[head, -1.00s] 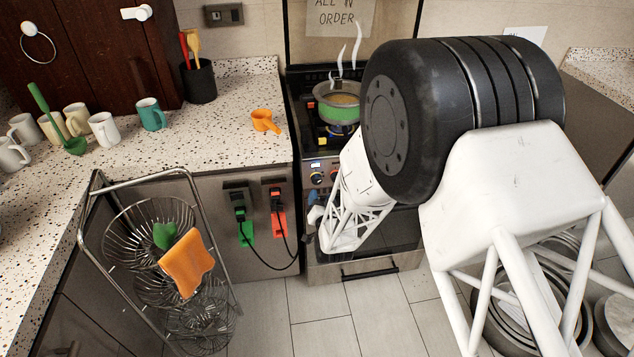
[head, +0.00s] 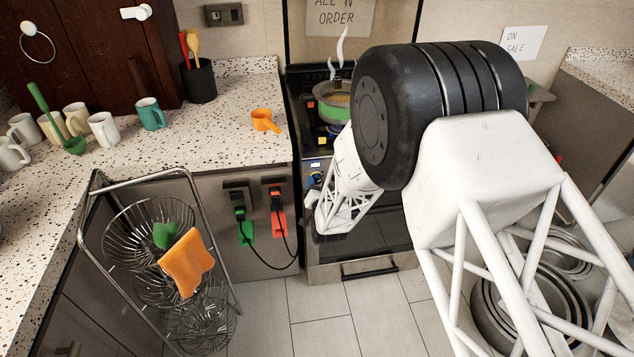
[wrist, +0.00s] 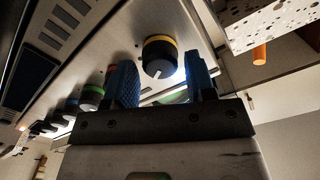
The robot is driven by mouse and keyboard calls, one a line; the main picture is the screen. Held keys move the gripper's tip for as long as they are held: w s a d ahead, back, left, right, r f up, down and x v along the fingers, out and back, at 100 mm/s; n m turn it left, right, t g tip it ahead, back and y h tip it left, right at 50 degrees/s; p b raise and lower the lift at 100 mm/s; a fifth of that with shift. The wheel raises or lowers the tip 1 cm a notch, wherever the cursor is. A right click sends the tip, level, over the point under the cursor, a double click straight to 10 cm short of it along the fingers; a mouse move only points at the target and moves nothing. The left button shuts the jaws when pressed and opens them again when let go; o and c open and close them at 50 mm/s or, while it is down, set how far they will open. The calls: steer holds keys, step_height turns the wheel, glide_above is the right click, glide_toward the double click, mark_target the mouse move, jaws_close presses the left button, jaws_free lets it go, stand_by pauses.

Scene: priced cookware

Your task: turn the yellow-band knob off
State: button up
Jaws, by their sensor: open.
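The yellow-band knob (wrist: 160,58) shows in the wrist view on the stove's front panel; it has a dark face with a pale pointer line. My gripper (wrist: 163,80) is open, with one blue finger to each side of the knob in the picture. I cannot tell whether either finger touches it. In the head view my gripper (head: 313,186) is at the stove front, and my arm hides much of the panel. A steaming pot with a green band (head: 333,103) stands on the stove.
A green-band knob (wrist: 92,96) and others sit in the same row, left of my gripper in the wrist view. The speckled counter (head: 225,125) adjoins the stove. A wire basket rack (head: 150,225) and plugged cords (head: 240,212) are left of the stove.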

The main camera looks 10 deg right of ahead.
steer(key=shift+w, duration=0.8)
steer(key=shift+c, duration=0.3)
steer(key=c, duration=0.6)
steer(key=shift+n, duration=0.4)
steer(key=n, duration=1.1)
